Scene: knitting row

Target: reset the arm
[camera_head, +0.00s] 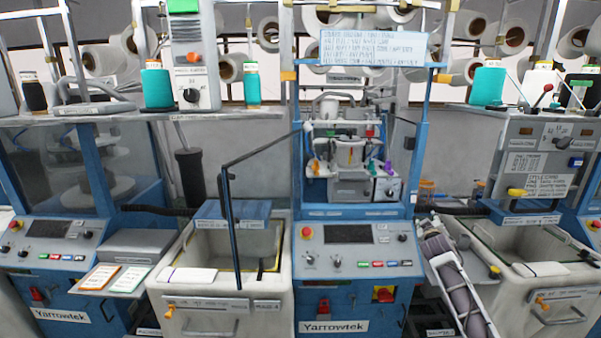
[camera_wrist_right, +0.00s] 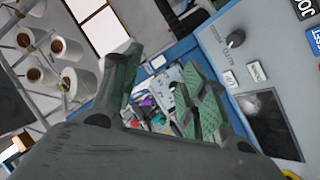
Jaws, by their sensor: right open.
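My right gripper (camera_wrist_right: 160,85) shows in the right wrist view with its two green-padded fingers spread apart. Nothing is between them but the background of the machine. Beyond the fingers lies a machine head with small coloured parts, blurred and partly hidden by the fingers. My left gripper is in neither view.
The central blue machine (camera_head: 355,260) has a control panel and a knitting head (camera_head: 350,165). Pale bins (camera_head: 215,312) flank it. A thin dark frame (camera_head: 228,225) rises at the left bin. Yarn cones (camera_head: 488,85) stand above.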

